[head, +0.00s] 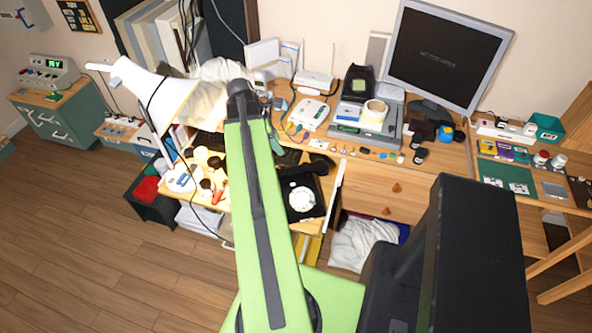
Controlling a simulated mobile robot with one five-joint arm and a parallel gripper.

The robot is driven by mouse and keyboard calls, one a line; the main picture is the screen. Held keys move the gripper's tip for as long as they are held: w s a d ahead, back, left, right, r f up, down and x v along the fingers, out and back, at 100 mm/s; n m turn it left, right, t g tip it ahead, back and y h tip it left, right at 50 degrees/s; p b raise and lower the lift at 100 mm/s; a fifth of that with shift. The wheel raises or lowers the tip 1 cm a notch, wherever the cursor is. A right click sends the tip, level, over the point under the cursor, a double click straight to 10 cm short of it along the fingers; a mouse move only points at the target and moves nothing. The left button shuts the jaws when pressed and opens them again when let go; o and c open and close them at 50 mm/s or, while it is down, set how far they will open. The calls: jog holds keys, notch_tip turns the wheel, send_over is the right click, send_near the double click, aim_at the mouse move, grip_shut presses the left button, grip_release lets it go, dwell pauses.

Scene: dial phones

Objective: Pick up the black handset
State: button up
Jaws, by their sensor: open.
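A black dial phone (302,199) with a white round dial sits on the lower pull-out surface, just right of my green arm. The black handset (308,168) lies across the far end of the phone. It looks nearly level, and I cannot tell whether it rests fully in its cradle. My arm reaches up the middle of the picture to a dark joint, left of the phone. I cannot make out my gripper; it seems hidden behind the arm.
A white desk lamp (152,92) leans over fruit-like yellow items left of my arm. The desk behind holds a white router (314,79), a grey device with tape rolls (368,122) and a large monitor (447,55). Floor is clear at lower left.

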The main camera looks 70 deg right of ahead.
jog(key=b, duration=1.2)
send_near(296, 168)
jog(key=x, duration=0.5)
jog(key=shift+w+f, duration=0.2)
jog(key=shift+f, duration=0.1)
jog(key=shift+r, duration=0.1)
jog(key=b+x, duration=0.4)
jog(key=x, duration=0.1)
jog(key=shift+s, duration=0.25)
grip_shut()
